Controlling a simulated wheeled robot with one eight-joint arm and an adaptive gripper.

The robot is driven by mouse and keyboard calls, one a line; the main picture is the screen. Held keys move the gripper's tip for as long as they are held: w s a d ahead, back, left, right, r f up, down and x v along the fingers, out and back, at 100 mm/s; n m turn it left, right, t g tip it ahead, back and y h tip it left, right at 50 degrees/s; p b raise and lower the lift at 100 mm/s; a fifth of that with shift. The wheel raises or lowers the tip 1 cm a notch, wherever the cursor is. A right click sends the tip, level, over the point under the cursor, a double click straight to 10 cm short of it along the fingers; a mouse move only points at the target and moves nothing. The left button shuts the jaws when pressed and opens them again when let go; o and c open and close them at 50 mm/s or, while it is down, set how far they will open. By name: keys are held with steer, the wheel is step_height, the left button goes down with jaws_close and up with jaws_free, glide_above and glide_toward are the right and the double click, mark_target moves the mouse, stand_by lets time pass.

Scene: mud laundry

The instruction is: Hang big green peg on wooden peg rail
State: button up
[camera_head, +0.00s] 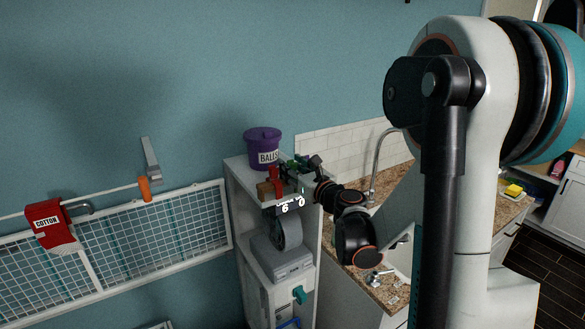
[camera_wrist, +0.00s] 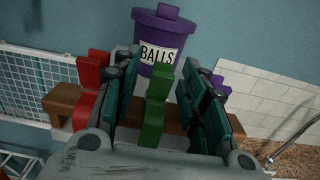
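The big green peg (camera_wrist: 154,112) stands upright between the two fingers of my gripper (camera_wrist: 160,78) in the wrist view. A gap shows on each side of it, so the fingers are open around it and not clamped. The peg overlaps the brown wooden peg rail (camera_wrist: 62,100), which lies across the shelf top; whether it hooks over the rail or only stands against it I cannot tell. In the head view my gripper (camera_head: 302,168) is over the shelf top and mostly hides the green peg. The rail's left end (camera_head: 264,190) shows there.
A red peg (camera_wrist: 88,80) is at the rail left of my gripper, and a purple peg (camera_wrist: 222,88) is partly hidden to the right. A purple BALLS bucket (camera_wrist: 158,40) stands close behind. A wire rack (camera_head: 130,245) is left of the white shelf (camera_head: 240,200); a faucet (camera_head: 378,150) is right.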

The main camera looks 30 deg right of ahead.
steer(key=s, duration=1.2)
steer(key=shift+d, duration=0.2)
